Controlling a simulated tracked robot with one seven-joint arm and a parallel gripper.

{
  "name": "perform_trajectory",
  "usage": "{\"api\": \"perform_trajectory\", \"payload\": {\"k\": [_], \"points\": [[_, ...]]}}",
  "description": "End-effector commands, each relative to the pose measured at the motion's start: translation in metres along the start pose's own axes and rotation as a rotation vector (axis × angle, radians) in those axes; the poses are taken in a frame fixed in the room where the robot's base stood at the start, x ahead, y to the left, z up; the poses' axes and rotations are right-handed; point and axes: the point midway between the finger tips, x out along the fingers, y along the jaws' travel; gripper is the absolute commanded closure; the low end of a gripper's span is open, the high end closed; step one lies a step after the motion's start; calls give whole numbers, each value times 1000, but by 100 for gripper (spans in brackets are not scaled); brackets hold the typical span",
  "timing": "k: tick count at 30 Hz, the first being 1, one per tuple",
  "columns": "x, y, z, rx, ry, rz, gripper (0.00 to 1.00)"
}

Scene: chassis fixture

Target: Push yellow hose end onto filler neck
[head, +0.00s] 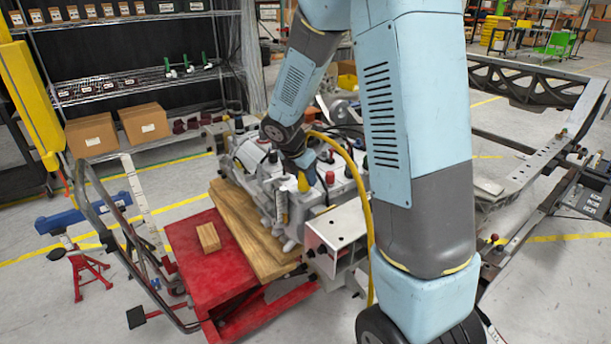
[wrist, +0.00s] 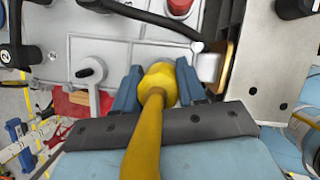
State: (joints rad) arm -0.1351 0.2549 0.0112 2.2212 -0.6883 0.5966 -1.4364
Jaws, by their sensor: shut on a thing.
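The yellow hose (head: 354,172) arcs over the grey machine and hangs down in front of it in the head view. In the wrist view its yellow hose end (wrist: 158,80) sits between the blue fingers of my gripper (wrist: 158,88), which is shut on it. The hose (wrist: 143,140) trails toward the bottom of the picture. In the head view my gripper (head: 304,160) is low over the machine's top. I cannot make out a filler neck for certain; the hose end and fingers cover the surface directly beyond them.
The grey machine (wrist: 115,50) has a black lever (wrist: 90,72), a red cap (wrist: 180,5) and a black cable close by. A metal box (wrist: 265,60) stands at the right. A red lift table (head: 200,255) with wooden blocks lies in front.

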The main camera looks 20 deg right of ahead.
Motion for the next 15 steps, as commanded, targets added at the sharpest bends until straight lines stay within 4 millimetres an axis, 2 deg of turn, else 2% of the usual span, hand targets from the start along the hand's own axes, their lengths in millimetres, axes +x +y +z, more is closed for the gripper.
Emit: {"api": "perform_trajectory", "payload": {"k": [14, 15], "points": [[7, 0, -4, 0, 0, -1, 100], [7, 0, -3, 0, 0, -1, 57]]}}
